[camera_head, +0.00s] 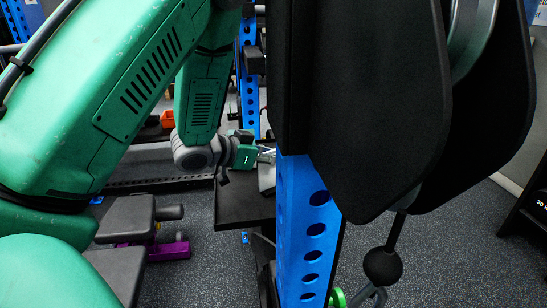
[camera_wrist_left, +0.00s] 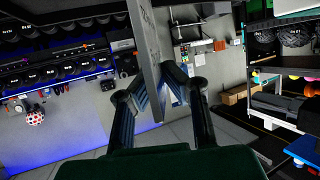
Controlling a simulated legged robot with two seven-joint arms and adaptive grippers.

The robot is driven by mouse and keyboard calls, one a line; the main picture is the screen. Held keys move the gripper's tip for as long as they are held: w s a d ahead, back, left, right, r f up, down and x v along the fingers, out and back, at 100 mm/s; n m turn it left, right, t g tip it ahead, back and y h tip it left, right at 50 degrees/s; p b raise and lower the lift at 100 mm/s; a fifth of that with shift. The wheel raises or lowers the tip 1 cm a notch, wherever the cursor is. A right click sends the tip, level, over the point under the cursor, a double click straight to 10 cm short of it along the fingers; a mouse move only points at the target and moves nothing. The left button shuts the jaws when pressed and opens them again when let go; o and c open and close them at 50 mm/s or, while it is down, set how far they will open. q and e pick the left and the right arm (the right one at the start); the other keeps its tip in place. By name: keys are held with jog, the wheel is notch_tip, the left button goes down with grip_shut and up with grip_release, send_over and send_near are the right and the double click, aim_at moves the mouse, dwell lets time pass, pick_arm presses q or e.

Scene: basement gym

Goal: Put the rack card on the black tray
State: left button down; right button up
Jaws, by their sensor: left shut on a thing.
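My left gripper (camera_head: 262,157) is partly hidden behind a blue rack post in the head view. In the left wrist view its two fingers (camera_wrist_left: 158,92) are closed on a thin grey flat panel, the rack card (camera_wrist_left: 145,45), which extends up away from the fingers. In the head view a small grey-white part of the card (camera_head: 266,177) shows beside the post, over the black tray (camera_head: 243,209). I cannot tell whether the card touches the tray. The tray's right side is hidden by the post. My right gripper is not in view.
The blue perforated post (camera_head: 306,230) and large black pads (camera_head: 375,90) block much of the head view's middle and right. A grey bench (camera_head: 125,218) stands at lower left. Dark speckled floor (camera_head: 440,250) is open at lower right.

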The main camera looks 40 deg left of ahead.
pick_arm(q)
jog(key=shift+a+f, duration=0.15)
jog(key=shift+a, duration=0.1)
jog(key=c, duration=1.7)
grip_release()
jog(key=shift+a, duration=0.2)
jog(key=shift+a+f, duration=0.15)
jog(key=shift+a, duration=0.05)
jog(key=shift+d, duration=0.2)
jog(key=shift+s+d+r, duration=0.1)
jog(key=shift+s+r, duration=0.1)
jog(key=shift+r, duration=0.2)
jog(key=p+v, duration=0.1)
jog(key=v, duration=1)
jog(key=shift+s, duration=0.25)
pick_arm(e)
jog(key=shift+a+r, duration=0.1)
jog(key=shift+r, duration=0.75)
